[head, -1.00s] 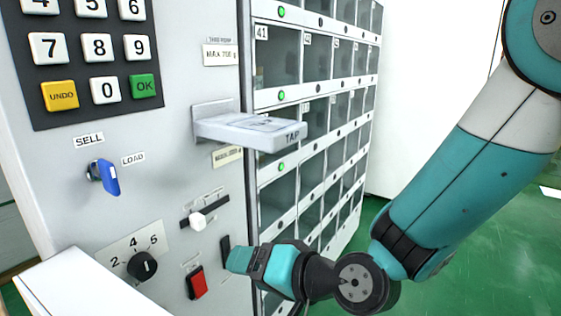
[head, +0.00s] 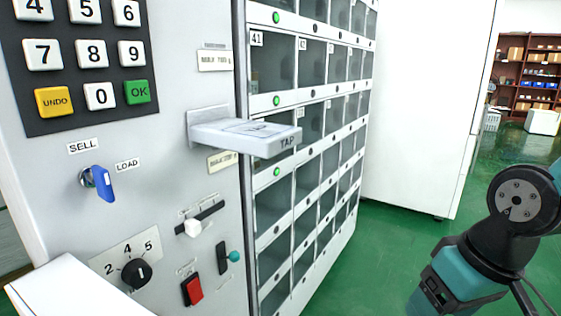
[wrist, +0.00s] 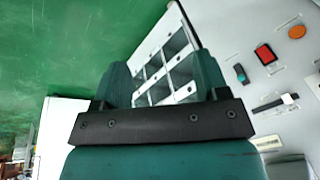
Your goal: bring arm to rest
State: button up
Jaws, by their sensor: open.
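My arm shows at the lower right of the head view, clear of the machine, with the gripper's fingers out of that picture. In the wrist view my gripper (wrist: 162,85) is open and empty, its two teal fingers apart. Between and beyond them is the locker grid of the vending machine (wrist: 165,75). The machine's control panel (head: 120,190) fills the left of the head view, with a keypad, a blue key (head: 103,183), a black dial (head: 136,273), a red rocker switch (head: 193,290) and a slot with a teal knob (head: 234,256).
A card reader marked TAP (head: 245,137) juts from the panel. A white cabinet (head: 425,100) stands behind the lockers. A white ledge (head: 70,290) is at the lower left. Green floor (head: 385,260) is open between the machine and my arm. Shelves (head: 530,75) stand far right.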

jog(key=s+a+r+n+g+y, duration=0.2)
jog(key=s+a+r+n, duration=0.25)
jog(key=s+a, duration=0.2)
notch_tip(320, 180, up, 20)
jog(key=p, duration=2)
jog(key=shift+s+d+m, duration=0.15)
jog(key=shift+s+m, duration=0.05)
jog(key=shift+m, duration=0.15)
jog(key=shift+f, duration=0.1)
